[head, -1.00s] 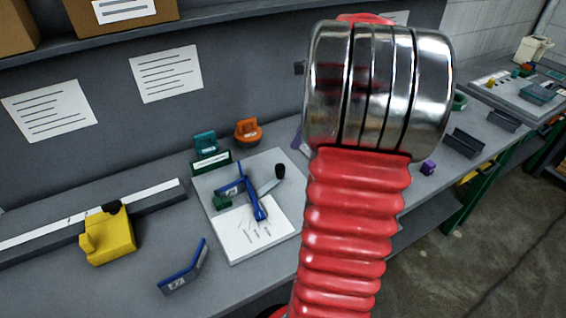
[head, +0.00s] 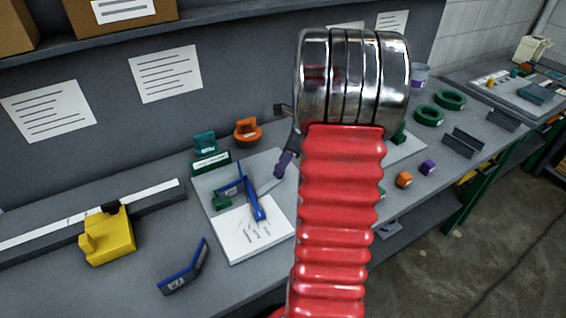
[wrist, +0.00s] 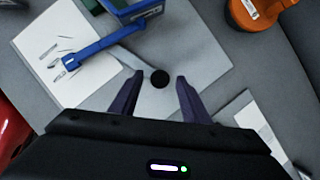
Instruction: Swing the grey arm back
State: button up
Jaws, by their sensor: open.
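The grey arm (head: 268,188) is a thin flat lever on a small green and blue fixture (head: 228,196) on the bench. It points right, away from the fixture. In the wrist view the grey arm (wrist: 128,58) ends in a round black knob (wrist: 160,78). A blue lever (head: 253,195) crosses the fixture and lies over a white sheet. My gripper (wrist: 158,82) is open, with its dark purple fingers either side of the knob near their tips; contact cannot be told. In the head view the gripper (head: 285,163) hides the knob.
An orange clamp-like object (head: 248,131) and a teal one (head: 205,144) stand behind the fixture. A yellow block (head: 107,237) and a blue angled piece (head: 183,267) are at left. Green rings (head: 449,99) and small blocks lie at right. Bare bench lies around the blue piece.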

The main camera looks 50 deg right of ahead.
jog(key=shift+w+a+f, duration=0.1)
jog(key=shift+f, duration=0.2)
jog(key=shift+c, duration=0.3)
grip_shut()
